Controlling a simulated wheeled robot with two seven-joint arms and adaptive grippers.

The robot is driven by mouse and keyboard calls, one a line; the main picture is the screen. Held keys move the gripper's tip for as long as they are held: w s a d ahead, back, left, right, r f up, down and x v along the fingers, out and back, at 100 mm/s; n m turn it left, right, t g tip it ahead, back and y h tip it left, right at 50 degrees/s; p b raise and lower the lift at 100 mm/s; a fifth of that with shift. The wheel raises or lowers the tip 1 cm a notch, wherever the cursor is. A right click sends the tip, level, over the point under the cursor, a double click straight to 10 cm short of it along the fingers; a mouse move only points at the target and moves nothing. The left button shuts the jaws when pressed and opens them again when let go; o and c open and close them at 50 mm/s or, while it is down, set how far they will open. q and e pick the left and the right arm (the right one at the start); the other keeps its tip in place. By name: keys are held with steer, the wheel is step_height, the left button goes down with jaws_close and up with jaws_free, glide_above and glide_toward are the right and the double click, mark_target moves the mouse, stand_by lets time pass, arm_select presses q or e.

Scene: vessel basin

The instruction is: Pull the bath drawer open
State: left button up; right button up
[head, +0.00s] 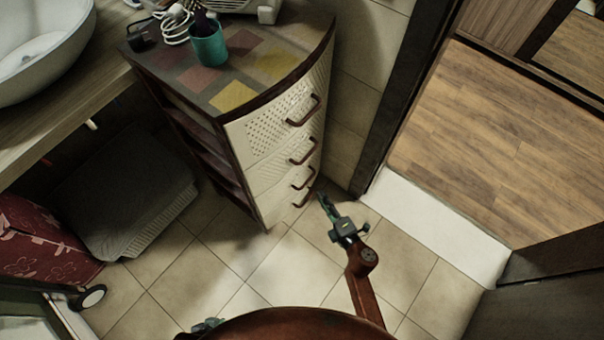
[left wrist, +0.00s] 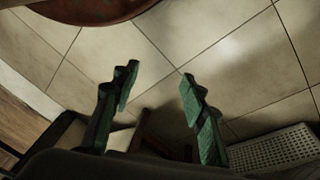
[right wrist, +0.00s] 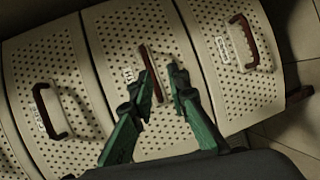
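The drawer unit (head: 262,140) is a cream perforated cabinet with dark red handles stacked down its curved front. Its drawers look shut. My right gripper (head: 322,198) is low at the front of the unit, near the lower handles. In the right wrist view my right gripper (right wrist: 160,78) has its fingers apart, with the middle handle (right wrist: 143,53) running into the gap between the fingertips; contact cannot be told. A drawer handle lies on each side, left (right wrist: 50,112) and right (right wrist: 243,42). My left gripper (left wrist: 156,85) is open and empty above the floor, away from the drawers.
A teal cup (head: 208,48) and other items stand on the unit's patterned top. A counter with a white basin (head: 40,45) is at the left. Tiled floor (head: 290,270) is clear in front; a doorway opens right.

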mark_target(308, 180)
steer(key=shift+n+y, duration=0.4)
steer(key=shift+n, duration=0.4)
steer(key=b+x, duration=0.1)
steer(key=x, duration=0.2)
steer(key=r+b+x, duration=0.1)
steer(key=x, duration=0.2)
steer(key=a+b+x, duration=0.1)
steer(key=x, duration=0.2)
steer(key=shift+r, duration=0.35)
arm_select(q)
steer(key=w+d+f+t+h, duration=0.1)
steer(key=w+d+f+t, duration=0.1)
steer(key=w+d, duration=0.1)
steer(key=shift+w+d+f+t, duration=0.2)
steer(key=shift+w+f+t, duration=0.15)
steer(key=shift+w, duration=0.5)
arm_select(e)
steer(key=shift+a, duration=0.1)
jaws_close()
